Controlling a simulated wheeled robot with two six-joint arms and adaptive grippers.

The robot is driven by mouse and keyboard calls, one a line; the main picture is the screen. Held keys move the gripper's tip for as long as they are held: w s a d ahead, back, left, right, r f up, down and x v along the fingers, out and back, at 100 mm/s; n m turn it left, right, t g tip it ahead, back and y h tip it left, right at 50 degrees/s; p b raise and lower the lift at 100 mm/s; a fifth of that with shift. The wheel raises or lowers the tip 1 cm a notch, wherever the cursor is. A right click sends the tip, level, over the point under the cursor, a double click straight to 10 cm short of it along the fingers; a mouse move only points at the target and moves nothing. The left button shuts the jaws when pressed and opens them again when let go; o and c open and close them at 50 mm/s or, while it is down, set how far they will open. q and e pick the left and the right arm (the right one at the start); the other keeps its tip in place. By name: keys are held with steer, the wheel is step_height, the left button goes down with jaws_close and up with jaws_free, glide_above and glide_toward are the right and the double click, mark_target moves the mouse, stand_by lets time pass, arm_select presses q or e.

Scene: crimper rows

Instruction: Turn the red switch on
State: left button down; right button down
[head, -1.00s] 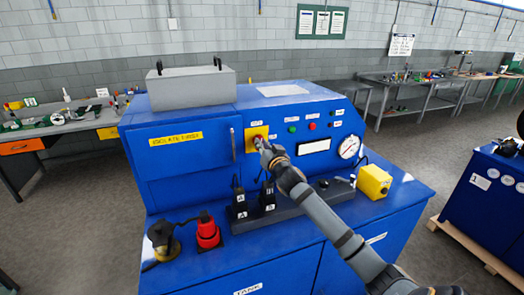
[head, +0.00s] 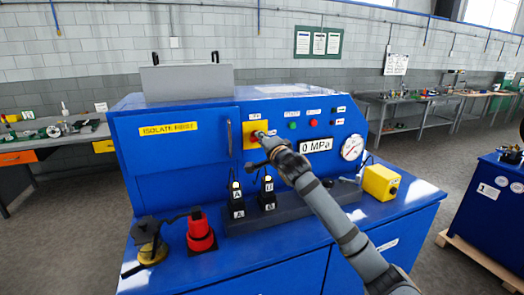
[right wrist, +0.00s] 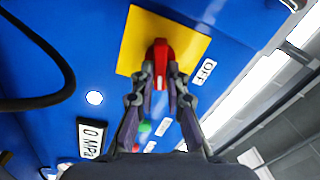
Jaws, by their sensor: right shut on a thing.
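The red switch (right wrist: 160,50) sits on a yellow plate (right wrist: 135,38) on the blue machine's front panel. In the head view, a bit of the red switch (head: 257,134) shows beside my fingers, on the plate (head: 248,129). My right gripper (right wrist: 160,75) is shut on the red switch, one finger on each side of it. In the head view, my right gripper (head: 263,138) reaches the switch from the lower right and partly covers it. An OFF label (right wrist: 203,71) is beside the plate in the wrist view. My left gripper is out of view.
The display (head: 316,145) reads 0 MPa. A round gauge (head: 352,147), a green button (head: 292,126) and a red button (head: 314,123) are to the right. Two black levers (head: 237,205), a red plug (head: 200,232) and a yellow box (head: 382,183) stand on the ledge below.

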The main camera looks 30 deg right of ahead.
steer(key=shift+f+m+b, duration=0.2)
steer(key=shift+m+b, duration=1.8)
steer(key=shift+b, duration=0.3)
steer(key=shift+r, duration=0.1)
steer(key=c, duration=1.4)
jaws_free()
steer(key=shift+w, duration=0.1)
steer(key=shift+o, duration=0.2)
steer(key=shift+v, duration=3.8)
